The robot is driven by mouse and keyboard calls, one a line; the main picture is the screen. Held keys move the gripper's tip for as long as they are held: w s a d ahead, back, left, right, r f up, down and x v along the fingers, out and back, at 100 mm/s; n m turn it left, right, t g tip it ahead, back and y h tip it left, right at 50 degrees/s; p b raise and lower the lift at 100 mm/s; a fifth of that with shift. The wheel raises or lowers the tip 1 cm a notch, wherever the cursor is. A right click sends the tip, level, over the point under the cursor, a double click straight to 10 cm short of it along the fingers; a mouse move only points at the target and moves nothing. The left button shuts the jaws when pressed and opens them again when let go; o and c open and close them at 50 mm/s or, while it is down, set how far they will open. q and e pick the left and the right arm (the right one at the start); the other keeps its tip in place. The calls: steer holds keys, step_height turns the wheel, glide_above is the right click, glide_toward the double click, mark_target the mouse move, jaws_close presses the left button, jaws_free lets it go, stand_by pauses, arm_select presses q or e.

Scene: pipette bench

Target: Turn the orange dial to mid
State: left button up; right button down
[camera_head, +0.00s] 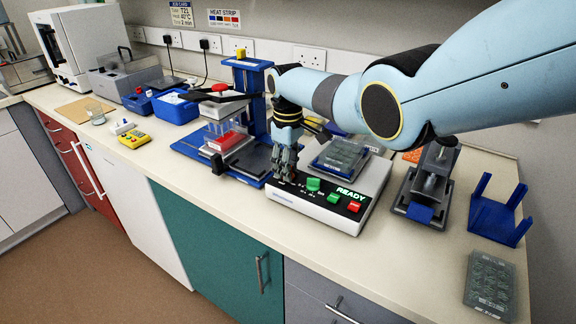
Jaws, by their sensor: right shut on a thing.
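The white device (318,219) with a black front panel and a lit READY sign stands on the bench in the middle. My right gripper (284,178) points down at the left end of this panel and is shut. The orange dial itself is hidden; the fingers cover the spot at the panel's left end where they close on it. Its setting cannot be read. A green knob (313,184) sits just right of the fingers, with a green button (333,198) and a red button (354,207) further right. My left gripper is not in view.
A grey plate (341,155) lies on top of the device. A blue-framed press (247,75) with a red block stands to the left. A dark stand (431,185), a blue holder (497,211) and another plate (489,284) are on the right.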

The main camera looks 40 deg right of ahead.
steer(key=c, duration=1)
jaws_free()
steer(key=shift+o, duration=0.2)
steer(key=shift+r, duration=0.1)
step_height(320, 180, up, 12)
steer(key=shift+a, duration=0.1)
